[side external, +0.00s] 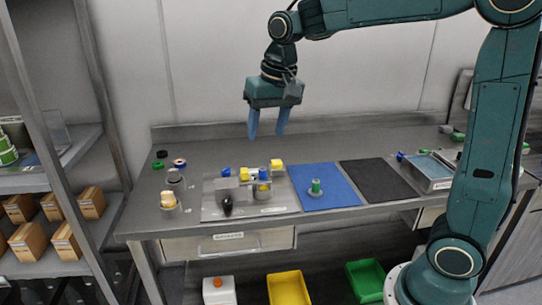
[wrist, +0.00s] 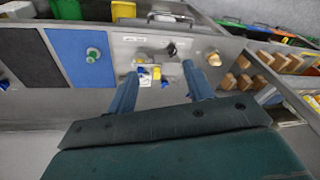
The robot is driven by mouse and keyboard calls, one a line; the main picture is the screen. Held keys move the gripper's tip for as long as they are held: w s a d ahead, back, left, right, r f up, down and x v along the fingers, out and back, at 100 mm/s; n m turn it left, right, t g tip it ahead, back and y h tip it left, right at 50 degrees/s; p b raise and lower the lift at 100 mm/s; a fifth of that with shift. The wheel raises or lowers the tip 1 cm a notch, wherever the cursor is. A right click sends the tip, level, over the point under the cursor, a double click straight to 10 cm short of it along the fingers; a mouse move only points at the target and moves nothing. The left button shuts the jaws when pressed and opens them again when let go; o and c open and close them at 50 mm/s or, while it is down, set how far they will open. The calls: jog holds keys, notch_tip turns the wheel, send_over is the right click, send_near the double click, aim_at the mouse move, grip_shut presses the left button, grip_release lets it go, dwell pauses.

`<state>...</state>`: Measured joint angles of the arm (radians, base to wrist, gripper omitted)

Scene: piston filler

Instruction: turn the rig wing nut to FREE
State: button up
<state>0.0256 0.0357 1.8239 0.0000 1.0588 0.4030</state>
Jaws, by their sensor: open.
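The filler rig stands on a grey base plate (side external: 285,203) on the steel bench. It carries small blue parts (side external: 226,172), yellow parts (side external: 277,165), a metal cylinder and a black handle (side external: 227,204). The wing nut and its FREE mark are too small to tell apart from these parts. My gripper (side external: 266,135) is open and empty, pointing down above the rig and apart from it. In the wrist view, the rig's yellow part (wrist: 156,73) shows between the spread fingers of my gripper (wrist: 161,70).
A blue mat (side external: 325,187) with a green-topped fitting (side external: 316,187) lies right of the rig, then a black mat (side external: 378,180). A cup with a tan top (side external: 169,200) and small caps stand at left. Shelves with boxes (side external: 65,240) flank the bench. The space above the bench is clear.

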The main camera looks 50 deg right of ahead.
jog(key=m+g, duration=0.3)
jog(key=m, duration=0.1)
send_over(227, 201)
notch_tip(227, 201, down, 14)
notch_tip(227, 201, down, 14)
jog(key=shift+r, duration=0.2)
dwell(0.4)
jog(key=c, duration=1)
